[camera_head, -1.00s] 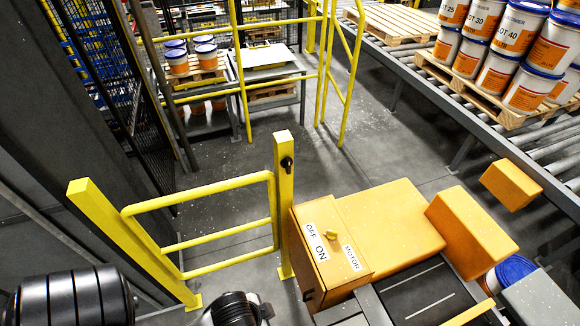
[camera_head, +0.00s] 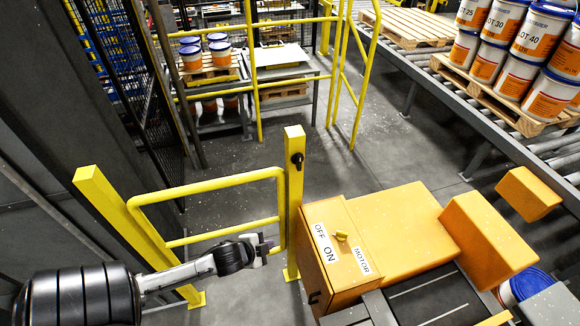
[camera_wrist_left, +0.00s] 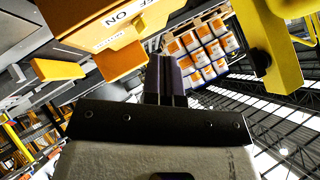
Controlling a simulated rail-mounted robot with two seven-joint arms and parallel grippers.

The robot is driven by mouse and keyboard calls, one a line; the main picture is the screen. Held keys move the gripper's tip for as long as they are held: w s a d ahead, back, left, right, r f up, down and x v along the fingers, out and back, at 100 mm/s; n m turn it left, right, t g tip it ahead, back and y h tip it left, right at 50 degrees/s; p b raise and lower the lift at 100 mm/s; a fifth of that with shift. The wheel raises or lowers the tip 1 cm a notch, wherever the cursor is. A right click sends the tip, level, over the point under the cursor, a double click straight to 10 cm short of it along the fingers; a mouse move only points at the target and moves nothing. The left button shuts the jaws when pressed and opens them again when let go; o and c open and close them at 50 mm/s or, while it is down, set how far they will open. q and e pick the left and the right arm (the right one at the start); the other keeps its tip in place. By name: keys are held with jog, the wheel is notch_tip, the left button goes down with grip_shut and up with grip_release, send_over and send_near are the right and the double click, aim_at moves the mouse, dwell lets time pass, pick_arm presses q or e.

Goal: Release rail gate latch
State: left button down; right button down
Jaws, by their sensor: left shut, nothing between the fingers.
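The yellow rail gate (camera_head: 215,186) spans between two yellow posts and looks closed. A black latch (camera_head: 298,158) sits near the top of the right gate post (camera_head: 293,215). My left gripper (camera_head: 268,246) is low beside that post, in front of the gate's lower bars and below the latch. It is shut and empty, apart from the latch. In the left wrist view its fingers (camera_wrist_left: 166,78) are together, with the yellow post (camera_wrist_left: 283,65) at the right and a dark part on it, probably the latch (camera_wrist_left: 261,60). My right gripper is not in view.
An orange motor box (camera_head: 330,262) with an OFF/ON switch (camera_head: 341,236) stands close right of the post. A roller conveyor (camera_head: 425,75) carries pallets of pails at the right. Beyond the gate, the grey floor (camera_head: 230,155) is clear up to yellow railings.

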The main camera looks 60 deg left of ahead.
pick_arm(q)
jog(key=w+a+r+m+t+h+b, duration=0.1)
jog(key=w+a+r+m+t+h, duration=0.2)
jog(key=a, duration=0.7)
jog(key=w+a+r+m+t+h+b, duration=0.2)
jog(key=w+a+r+m+t+h, duration=0.1)
jog(key=a+r+m, duration=0.5)
jog(key=shift+a+m+t+h+b, duration=0.3)
jog(key=shift+a+m+t+h, duration=0.35)
jog(key=shift+a+m, duration=0.95)
jog(key=shift+w+d, duration=0.1)
jog(key=p, duration=0.1)
send_near(298, 161)
jog(key=x, duration=0.5)
jog(key=shift+w+r, duration=0.1)
jog(key=shift+r, duration=0.05)
jog(key=shift+p+x, duration=0.4)
jog(key=shift+x, duration=0.65)
jog(key=shift+w, duration=0.1)
